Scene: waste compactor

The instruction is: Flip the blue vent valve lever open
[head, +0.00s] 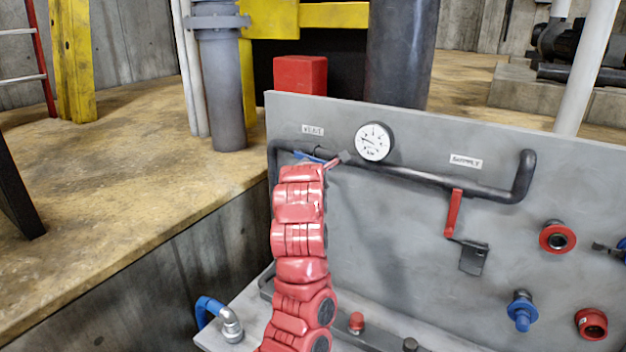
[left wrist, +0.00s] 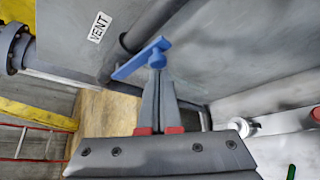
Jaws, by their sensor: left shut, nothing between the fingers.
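The blue vent lever (left wrist: 140,61) sits on a dark pipe below the VENT label (left wrist: 99,27) in the left wrist view. It runs slantwise, with a round hub near the middle of its visible length. In the head view only a bit of the blue lever (head: 308,156) shows above my red left arm. My left gripper (left wrist: 158,72) is shut and empty, its grey fingertips at the lever's hub. I cannot tell whether they touch it. In the head view my arm hides most of this gripper. My right gripper is not in view.
The grey panel (head: 400,240) carries a pressure gauge (head: 374,142) right of the vent lever. A red supply lever (head: 453,213) hangs down farther right. Red and blue fittings (head: 557,237) stick out at the right. A blue hose end (head: 206,308) stands at lower left.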

